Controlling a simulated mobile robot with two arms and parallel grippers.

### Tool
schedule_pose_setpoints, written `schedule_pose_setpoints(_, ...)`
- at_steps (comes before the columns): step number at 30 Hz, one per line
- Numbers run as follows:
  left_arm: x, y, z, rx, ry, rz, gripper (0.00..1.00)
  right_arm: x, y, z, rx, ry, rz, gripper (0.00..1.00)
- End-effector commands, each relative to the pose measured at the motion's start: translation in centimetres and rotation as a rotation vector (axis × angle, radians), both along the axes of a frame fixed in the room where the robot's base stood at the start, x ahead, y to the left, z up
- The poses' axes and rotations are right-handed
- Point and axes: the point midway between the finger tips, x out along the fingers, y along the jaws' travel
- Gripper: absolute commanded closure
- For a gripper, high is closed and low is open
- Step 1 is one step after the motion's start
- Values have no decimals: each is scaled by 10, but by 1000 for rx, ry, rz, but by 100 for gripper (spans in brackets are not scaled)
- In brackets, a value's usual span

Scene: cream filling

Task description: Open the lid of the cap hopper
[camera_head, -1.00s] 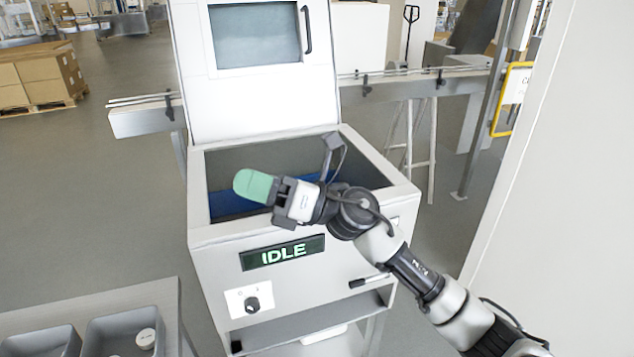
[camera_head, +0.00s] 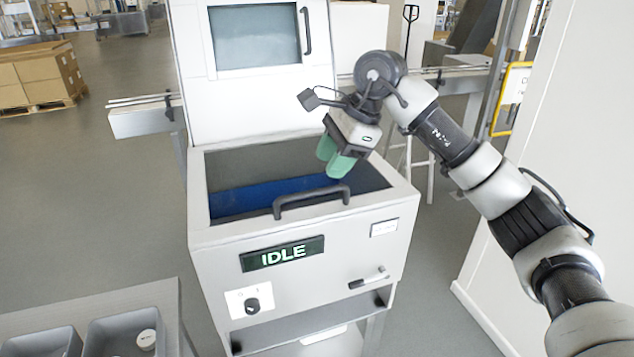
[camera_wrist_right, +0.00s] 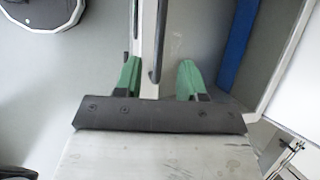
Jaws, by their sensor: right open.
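The cap hopper is likely the white machine (camera_head: 225,262) with the lit IDLE sign. Its top has a grey, see-through-looking panel (camera_head: 235,172) with blue beneath, which seems to be the lid lying down. A dark bar handle (camera_head: 310,196) stands at the panel's front edge. My right gripper (camera_head: 334,162), with green fingers, is open and empty above the panel, behind and slightly right of the handle, pointing down. In the right wrist view the open fingers (camera_wrist_right: 158,82) have a dark bar (camera_wrist_right: 160,35), probably the handle, between them in the picture; contact cannot be told. My left gripper is not in view.
The machine's upright back panel (camera_head: 183,95) has a window and its own handle (camera_head: 307,30). A knob (camera_head: 252,304) and a small lever (camera_head: 369,279) are on the front. Grey bins (camera_head: 100,326) stand at lower left. A white wall (camera_head: 560,170) is close on the right.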

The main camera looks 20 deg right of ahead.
Motion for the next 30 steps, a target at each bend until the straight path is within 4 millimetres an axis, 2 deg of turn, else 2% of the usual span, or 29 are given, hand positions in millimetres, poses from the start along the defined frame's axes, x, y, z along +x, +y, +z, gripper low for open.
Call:
schedule_pose_setpoints(6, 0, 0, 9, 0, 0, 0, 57, 6, 17, -36, 2, 2, 4, 60)
schedule_pose_setpoints(10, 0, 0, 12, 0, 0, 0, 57, 9, 23, -50, 4, 1, 2, 60)
schedule_pose_setpoints(15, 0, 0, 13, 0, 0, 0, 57, 10, 26, -59, 3, -1, 1, 60)
schedule_pose_setpoints(22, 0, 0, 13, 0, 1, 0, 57, 11, 26, -60, 3, -1, 1, 60)
schedule_pose_setpoints(23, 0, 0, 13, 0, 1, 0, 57, 11, 26, -60, 3, -1, 1, 61)
schedule_pose_setpoints(30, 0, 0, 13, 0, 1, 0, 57, 11, 26, -59, 3, -1, 1, 98)
